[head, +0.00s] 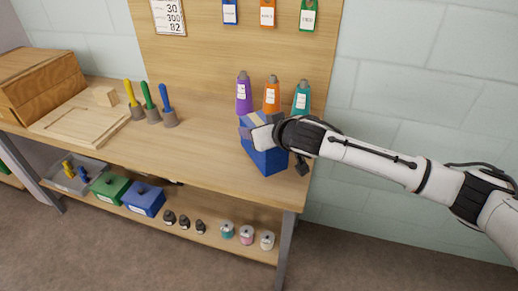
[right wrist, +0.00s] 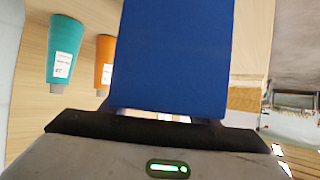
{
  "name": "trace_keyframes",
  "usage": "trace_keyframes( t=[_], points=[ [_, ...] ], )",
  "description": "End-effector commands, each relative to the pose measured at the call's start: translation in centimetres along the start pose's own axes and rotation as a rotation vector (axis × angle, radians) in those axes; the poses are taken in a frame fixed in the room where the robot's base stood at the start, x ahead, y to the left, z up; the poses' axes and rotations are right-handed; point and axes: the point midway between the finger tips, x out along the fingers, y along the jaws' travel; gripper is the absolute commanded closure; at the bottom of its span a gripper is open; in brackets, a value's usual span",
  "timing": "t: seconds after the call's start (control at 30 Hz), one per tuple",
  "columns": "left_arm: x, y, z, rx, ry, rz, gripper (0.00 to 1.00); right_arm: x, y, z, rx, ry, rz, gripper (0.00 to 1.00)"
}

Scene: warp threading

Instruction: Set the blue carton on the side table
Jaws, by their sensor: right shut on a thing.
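The blue carton (head: 268,161) is at the right end of the wooden workbench (head: 205,150), near its front edge. My right gripper (head: 258,133) is shut on the carton from above and covers part of its top. In the right wrist view the carton (right wrist: 172,58) fills the middle, in front of the gripper (right wrist: 165,118). I cannot tell whether the carton's underside touches the bench top. No side table can be made out for sure. My left gripper is not in view.
Purple (head: 244,93), orange (head: 272,95) and teal (head: 302,98) cones stand behind the carton. Tools with yellow, green and blue (head: 168,107) handles stand left. A wooden box (head: 40,85) is far left. Bins and small items fill the lower shelf (head: 215,238). The bench's middle is clear.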

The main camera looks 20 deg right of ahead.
Motion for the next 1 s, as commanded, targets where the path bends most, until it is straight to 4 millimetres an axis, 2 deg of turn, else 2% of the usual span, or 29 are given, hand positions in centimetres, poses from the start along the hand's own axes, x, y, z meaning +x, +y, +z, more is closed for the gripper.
trace_keyframes(
  t=[0.23, 0.43, 0.63, 0.67, 0.73, 0.77, 1.0],
  points=[
    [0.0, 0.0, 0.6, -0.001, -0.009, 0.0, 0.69, 1.1, -0.1, 1.8, 0.0, 0.003, -0.001, 0.77],
    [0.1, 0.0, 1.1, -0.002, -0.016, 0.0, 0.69, 2.3, -0.1, 4.2, -0.001, 0.002, -0.001, 0.77],
    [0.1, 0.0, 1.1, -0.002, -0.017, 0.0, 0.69, 2.4, -0.1, 4.4, -0.001, 0.004, -0.001, 0.77],
    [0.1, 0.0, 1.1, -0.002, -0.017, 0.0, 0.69, 2.4, -0.1, 4.5, -0.001, 0.001, -0.001, 0.42],
    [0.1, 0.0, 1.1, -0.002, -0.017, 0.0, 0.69, 2.4, -0.1, 4.5, -0.001, 0.001, -0.001, 0.3],
    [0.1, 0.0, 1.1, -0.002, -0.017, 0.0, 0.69, 2.4, -0.1, 4.5, -0.001, 0.001, -0.001, 0.27],
    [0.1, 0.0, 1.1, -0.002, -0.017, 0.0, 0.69, 2.4, -0.1, 4.5, -0.001, 0.001, -0.001, 0.27]
  ],
)
